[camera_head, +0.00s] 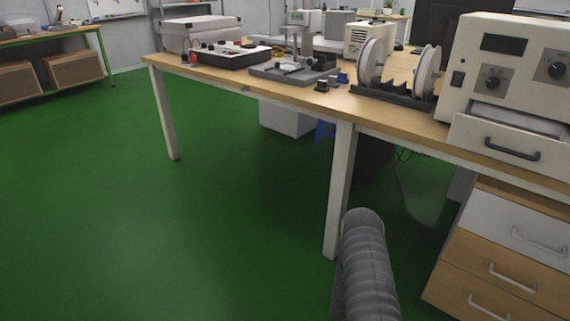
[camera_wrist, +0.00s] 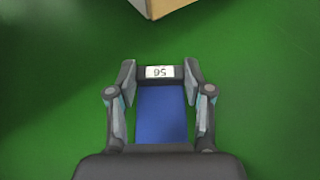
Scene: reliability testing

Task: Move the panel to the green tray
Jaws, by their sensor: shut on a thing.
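The panel (camera_wrist: 161,118) shows in the wrist view as a blue piece between the fingers of my gripper (camera_wrist: 160,73). A dark edge with a white number label (camera_wrist: 160,72) lies at its far end, between the fingertips. My gripper is shut on the panel and holds it above the green floor. The near end of the panel is hidden by the gripper body. My gripper does not show in the head view. I cannot make out a green tray in either view.
A long wooden workbench (camera_head: 300,98) carries a machine with dials (camera_head: 500,75), two white reels (camera_head: 372,62) and a grey stand (camera_head: 295,72). Drawers (camera_head: 500,265) stand below right. A wooden corner (camera_wrist: 158,8) shows in the wrist view. The green floor (camera_head: 150,230) at left is clear.

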